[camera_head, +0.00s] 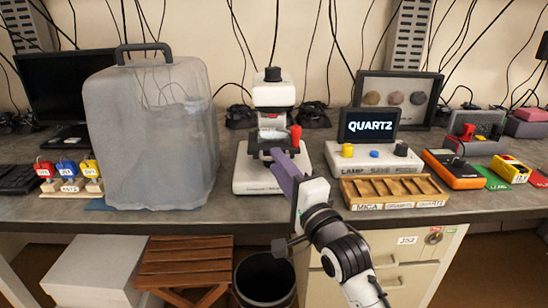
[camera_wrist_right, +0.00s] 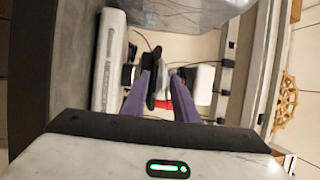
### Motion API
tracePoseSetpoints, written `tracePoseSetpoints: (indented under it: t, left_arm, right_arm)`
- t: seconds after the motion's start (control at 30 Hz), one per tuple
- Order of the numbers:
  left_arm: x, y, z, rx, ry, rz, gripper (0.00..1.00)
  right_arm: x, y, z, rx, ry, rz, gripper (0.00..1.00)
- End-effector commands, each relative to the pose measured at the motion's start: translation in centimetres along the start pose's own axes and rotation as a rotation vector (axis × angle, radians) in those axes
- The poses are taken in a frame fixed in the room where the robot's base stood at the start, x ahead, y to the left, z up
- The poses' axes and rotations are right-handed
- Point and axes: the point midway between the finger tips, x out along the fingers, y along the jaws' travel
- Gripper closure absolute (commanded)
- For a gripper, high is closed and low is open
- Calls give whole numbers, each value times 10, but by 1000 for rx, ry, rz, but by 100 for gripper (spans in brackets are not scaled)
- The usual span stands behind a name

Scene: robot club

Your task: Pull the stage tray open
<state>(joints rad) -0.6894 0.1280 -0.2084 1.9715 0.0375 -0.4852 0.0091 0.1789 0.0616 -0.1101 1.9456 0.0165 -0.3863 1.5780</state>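The white microscope-like device (camera_head: 272,95) stands on the bench, with a dark stage tray (camera_head: 258,143) at mid height and a red knob (camera_head: 296,132) at its right. My right gripper (camera_head: 276,156) reaches it from the front, its purple fingertips at the tray's front edge. In the right wrist view the purple fingers (camera_wrist_right: 163,82) are apart. A dark part (camera_wrist_right: 154,80) shows between them, nearer the left finger; whether they touch it I cannot tell. The fingers hide part of the tray front. My left gripper is not in view.
A translucent covered case (camera_head: 150,135) stands close left of the device. A QUARTZ display console (camera_head: 372,150) and a wooden sorting tray (camera_head: 392,190) stand to the right. Below the bench edge are a wooden stool (camera_head: 184,262), a black bin (camera_head: 265,280) and drawers (camera_head: 410,255).

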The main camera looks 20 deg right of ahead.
Motion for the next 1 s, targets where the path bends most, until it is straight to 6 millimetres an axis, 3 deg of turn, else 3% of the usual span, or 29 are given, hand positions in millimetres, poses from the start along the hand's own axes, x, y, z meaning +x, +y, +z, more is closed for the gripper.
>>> tracePoseSetpoints:
  t: [0.2, 0.53, 0.57, 0.7, 1.0]
  left_arm:
    - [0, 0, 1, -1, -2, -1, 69]
    - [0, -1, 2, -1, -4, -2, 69]
    - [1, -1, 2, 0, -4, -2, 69]
    - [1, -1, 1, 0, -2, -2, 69]
    - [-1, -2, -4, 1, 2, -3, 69]
  right_arm:
    - [25, 0, 0, -2, 0, -1, 74]
    - [29, 0, 0, -2, 0, 0, 74]
    - [29, 0, 0, -2, 0, 0, 75]
    - [29, 0, 0, -2, 0, -1, 99]
    - [28, -5, 8, 0, -10, -8, 100]
